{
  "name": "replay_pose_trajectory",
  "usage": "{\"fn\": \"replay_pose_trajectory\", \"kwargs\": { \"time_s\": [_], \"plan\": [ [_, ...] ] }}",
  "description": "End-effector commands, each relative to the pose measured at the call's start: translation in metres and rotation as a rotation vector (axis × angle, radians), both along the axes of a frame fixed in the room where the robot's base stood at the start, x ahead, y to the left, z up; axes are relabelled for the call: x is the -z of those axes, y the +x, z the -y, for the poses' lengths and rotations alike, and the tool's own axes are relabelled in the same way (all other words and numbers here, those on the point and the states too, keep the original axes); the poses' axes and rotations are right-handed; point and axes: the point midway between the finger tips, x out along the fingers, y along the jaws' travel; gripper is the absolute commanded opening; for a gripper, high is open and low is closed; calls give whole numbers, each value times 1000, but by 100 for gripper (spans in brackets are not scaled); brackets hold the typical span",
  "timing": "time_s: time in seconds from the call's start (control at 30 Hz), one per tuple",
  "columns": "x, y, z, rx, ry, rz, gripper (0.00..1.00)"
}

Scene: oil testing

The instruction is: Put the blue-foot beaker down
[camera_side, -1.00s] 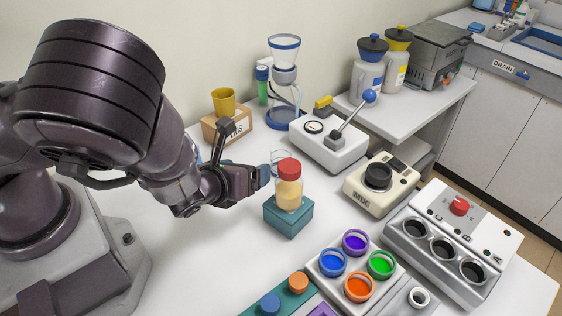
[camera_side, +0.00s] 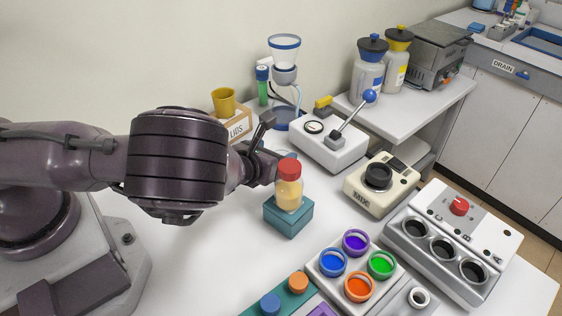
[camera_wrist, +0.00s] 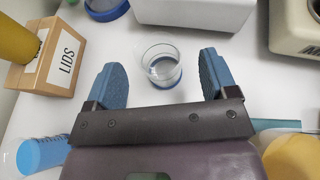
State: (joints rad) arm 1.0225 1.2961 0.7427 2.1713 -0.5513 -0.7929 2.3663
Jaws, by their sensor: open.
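The blue-foot beaker (camera_wrist: 160,65) is clear glass with a blue ring at its base. In the wrist view it stands on the white table, between and slightly beyond the two blue fingertips. My gripper (camera_wrist: 163,77) is open, with a visible gap between each finger and the glass. In the side view my gripper (camera_side: 268,163) is low over the table behind the red-capped jar. The beaker is mostly hidden there by the gripper and jar.
The red-capped jar (camera_side: 289,188) stands on a teal block (camera_side: 288,216) close to my gripper. A LIDS box (camera_wrist: 58,62) and a beaker of blue liquid (camera_wrist: 42,156) are at left in the wrist view. The lever machine (camera_side: 327,150) stands behind.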

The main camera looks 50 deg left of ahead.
Motion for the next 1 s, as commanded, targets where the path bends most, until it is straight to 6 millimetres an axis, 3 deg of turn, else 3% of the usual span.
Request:
{"fn": "replay_pose_trajectory", "kwargs": {
  "time_s": [0.27,0.53,0.57,0.7,0.8,1.0],
  "plan": [
    [16,32,-14,-2,-1,0,79],
    [17,36,-14,0,-1,0,79],
    [17,36,-14,0,-1,0,77],
    [17,35,-14,0,-1,0,44],
    [17,35,-14,0,-1,0,26],
    [17,35,-14,-1,-1,0,22]
  ]
}}
